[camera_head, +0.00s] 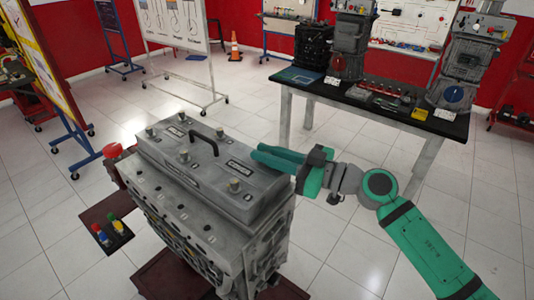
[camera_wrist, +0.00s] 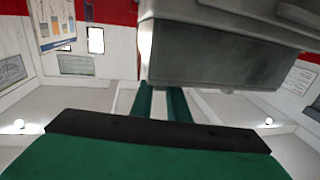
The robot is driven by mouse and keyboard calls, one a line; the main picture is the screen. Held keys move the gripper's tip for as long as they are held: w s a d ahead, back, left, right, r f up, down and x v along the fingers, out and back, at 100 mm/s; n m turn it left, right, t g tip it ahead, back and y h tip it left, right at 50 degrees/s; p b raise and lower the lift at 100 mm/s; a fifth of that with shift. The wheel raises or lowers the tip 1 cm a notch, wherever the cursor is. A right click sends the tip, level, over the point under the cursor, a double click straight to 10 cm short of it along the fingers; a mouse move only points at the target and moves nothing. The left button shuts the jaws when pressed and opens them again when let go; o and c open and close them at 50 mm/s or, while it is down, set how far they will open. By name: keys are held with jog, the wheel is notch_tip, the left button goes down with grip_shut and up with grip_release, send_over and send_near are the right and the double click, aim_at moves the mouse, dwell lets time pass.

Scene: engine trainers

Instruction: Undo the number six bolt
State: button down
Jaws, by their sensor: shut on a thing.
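The grey engine block (camera_head: 200,235) stands in the centre of the head view, with a grey cover (camera_head: 170,165) on top. The cover carries several knob-like bolts; one (camera_head: 234,185) is at its near right corner and another (camera_head: 219,132) at its far edge. Their numbers are not legible. My gripper (camera_head: 257,152) reaches in from the right, its long green fingers lying low over the cover's far right corner. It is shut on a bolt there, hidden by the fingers. In the wrist view the fingers (camera_wrist: 165,105) run together behind the cover's grey edge (camera_wrist: 215,55).
A tray with coloured items (camera_head: 105,232) is at the block's left. A workbench (camera_head: 400,110) with engine parts stands behind at right. White boards on wheeled stands are at back left. Tiled floor is clear between.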

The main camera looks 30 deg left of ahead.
jog(key=n+g, duration=0.1)
jog(key=g, duration=0.1)
jog(key=n+g+h, duration=0.1)
jog(key=n+g, duration=0.1)
jog(key=g, duration=0.1)
jog(key=shift+w+n+g, duration=0.2)
jog(key=shift+n+g, duration=0.1)
jog(key=n+g+h, duration=0.2)
jog(key=g, duration=0.1)
jog(key=shift+n+g, duration=0.3)
jog(key=shift+g, duration=0.1)
jog(key=n+g+h, duration=0.2)
jog(key=g, duration=0.1)
jog(key=shift+n, duration=0.3)
jog(key=shift+s+n+g+h, duration=0.15)
jog(key=shift+n+g+h, duration=0.6)
jog(key=shift+h, duration=0.4)
jog(key=shift+s+n+g+h, duration=0.1)
jog(key=shift+n+g+h, duration=0.65)
jog(key=shift+h, duration=0.4)
jog(key=c, duration=1.7)
grip_release()
